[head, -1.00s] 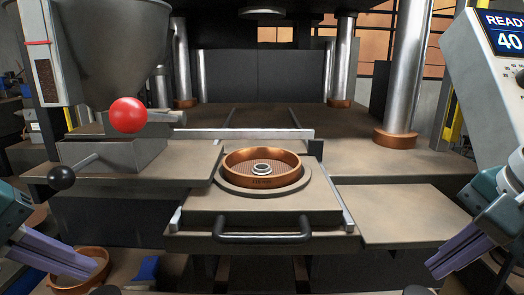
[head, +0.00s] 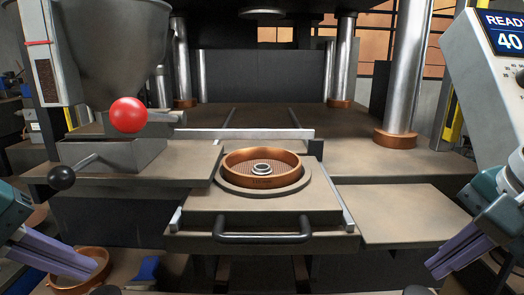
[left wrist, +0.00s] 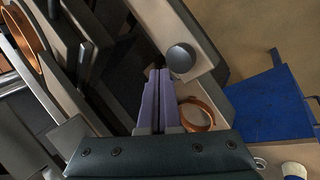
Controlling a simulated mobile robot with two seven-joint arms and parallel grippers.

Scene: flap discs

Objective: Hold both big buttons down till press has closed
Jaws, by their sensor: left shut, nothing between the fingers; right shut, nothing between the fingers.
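The press stands open in the head view, with its steel columns (head: 405,70) on both sides. Its pulled-out drawer (head: 260,220) carries a copper ring mould (head: 290,163) with a mesh disc and small metal ring inside. In the left wrist view a grey domed button (left wrist: 181,58) sits on a pale box, just beside and beyond my left fingertips (left wrist: 158,74); contact cannot be told. My left gripper (head: 98,268) is shut and empty at lower left in the head view. My right gripper (head: 434,268) is shut and empty at lower right. I cannot make out the second button.
A control box (head: 490,60) reading READY 40 stands at right. A hopper (head: 105,40) and a red ball knob (head: 128,115) are at left, with a black knobbed lever (head: 61,178) below. A copper ring (head: 80,280) and a blue item (left wrist: 265,105) lie near my left gripper.

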